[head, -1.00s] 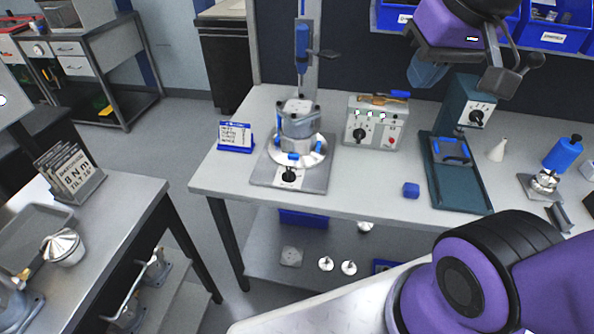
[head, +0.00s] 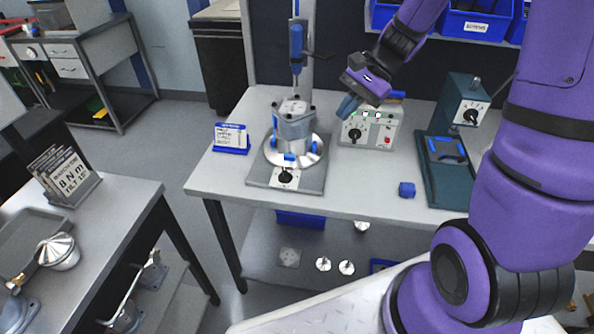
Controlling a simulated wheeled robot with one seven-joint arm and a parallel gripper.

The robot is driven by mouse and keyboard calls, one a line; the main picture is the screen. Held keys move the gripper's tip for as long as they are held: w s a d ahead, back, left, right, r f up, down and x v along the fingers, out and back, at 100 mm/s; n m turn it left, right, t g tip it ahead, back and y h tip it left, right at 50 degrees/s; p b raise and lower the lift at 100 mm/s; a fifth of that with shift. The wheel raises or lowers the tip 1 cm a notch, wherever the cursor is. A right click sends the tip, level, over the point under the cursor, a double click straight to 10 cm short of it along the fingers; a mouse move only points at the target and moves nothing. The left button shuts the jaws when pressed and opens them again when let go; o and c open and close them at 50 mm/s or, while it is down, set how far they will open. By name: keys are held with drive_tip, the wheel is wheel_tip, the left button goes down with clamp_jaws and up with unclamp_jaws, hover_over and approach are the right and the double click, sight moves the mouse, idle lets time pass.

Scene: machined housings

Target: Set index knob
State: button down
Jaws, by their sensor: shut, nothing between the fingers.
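A machined housing (head: 293,122) stands upright on a silver round plate (head: 268,150) with blue clamps, on a grey base plate at the workbench's left. A black knob (head: 286,177) sits on a white dial at the front of that base. A second black knob (head: 354,134) is on the grey control box (head: 378,138), and a third knob (head: 471,116) is on the dark green machine at right. Labels are too small to tell which is the index knob. My gripper (head: 346,107) is shut and empty, its blue fingers in front of the control box's upper left, right of the housing.
A blue-framed sign (head: 231,138) stands left of the housing. A vertical column with a blue tool (head: 296,48) rises behind the housing. Bench space between housing base and cube is clear.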

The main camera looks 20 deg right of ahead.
sight(297, 180)
drive_tip(key=w+d+f+m+t+y, duration=0.1)
drive_tip(key=w+f+m, duration=0.15)
drive_tip(key=f, duration=0.35)
drive_tip(key=w+d+f+m+y, duration=0.2)
drive_tip(key=f+m, duration=0.2)
drive_tip(key=f, duration=0.2)
drive_tip(key=w+d+f+m+t+y, duration=0.1)
drive_tip(key=w+f+m, duration=0.15)
drive_tip(key=f, duration=0.35)
drive_tip(key=x, duration=0.8)
drive_tip(key=r+x, duration=0.1)
drive_tip(key=x, duration=0.3)
drive_tip(key=shift+s+a, duration=0.25)
drive_tip(key=shift+a, duration=0.15)
drive_tip(key=shift+w+a, duration=0.15)
drive_tip(key=shift+a, duration=0.5)
